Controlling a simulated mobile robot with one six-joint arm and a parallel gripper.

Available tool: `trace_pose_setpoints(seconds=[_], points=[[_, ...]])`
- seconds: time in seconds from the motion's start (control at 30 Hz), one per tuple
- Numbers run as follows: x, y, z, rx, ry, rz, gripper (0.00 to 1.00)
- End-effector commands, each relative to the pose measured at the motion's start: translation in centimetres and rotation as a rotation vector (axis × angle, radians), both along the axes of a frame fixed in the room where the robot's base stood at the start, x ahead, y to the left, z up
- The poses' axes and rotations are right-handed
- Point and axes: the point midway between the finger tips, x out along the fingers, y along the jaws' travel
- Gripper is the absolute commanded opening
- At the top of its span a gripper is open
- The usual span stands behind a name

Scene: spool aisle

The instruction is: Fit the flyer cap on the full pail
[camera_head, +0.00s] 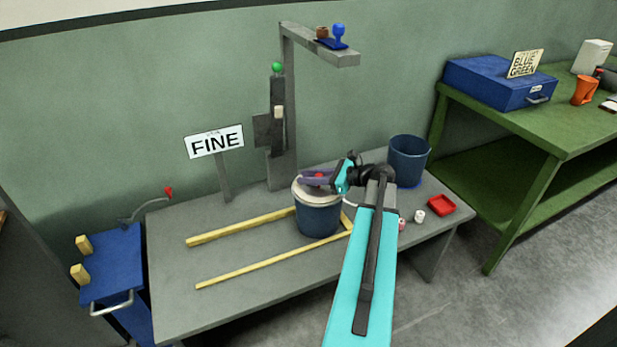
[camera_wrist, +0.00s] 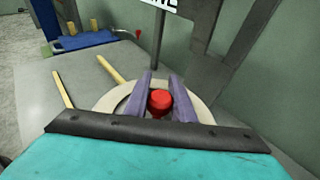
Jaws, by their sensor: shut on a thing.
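A dark blue pail (camera_head: 318,216) stands on the grey table between two yellow rails. A cream ring-shaped flyer cap (camera_head: 304,194) is at the pail's top; it also shows in the wrist view (camera_wrist: 103,103). I cannot tell whether it is fully seated on the rim. My gripper (camera_head: 316,176) is over the pail, its purple fingers (camera_wrist: 158,98) shut on the cap's red knob (camera_wrist: 160,100). The inside of the pail is hidden. A second blue pail (camera_head: 408,161) stands at the table's back right.
Yellow rails (camera_head: 240,228) run along the grey table (camera_head: 200,290). A grey post with an overhanging arm (camera_head: 290,100) rises behind the pail. A FINE sign (camera_head: 214,142) stands at left. A red tray (camera_head: 441,205) and small spools (camera_head: 419,216) lie at right. The table's front left is clear.

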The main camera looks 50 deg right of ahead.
Motion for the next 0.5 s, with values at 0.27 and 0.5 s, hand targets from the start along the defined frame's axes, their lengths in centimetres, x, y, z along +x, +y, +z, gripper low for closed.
trace_pose_setpoints(seconds=[0.27, 0.5], points=[[-0.01, -0.01, -0.04, 0.0, 0.0, 0.0, 0.41], [-0.01, -0.02, 0.04, 0.0, 0.0, 0.0, 0.41]])
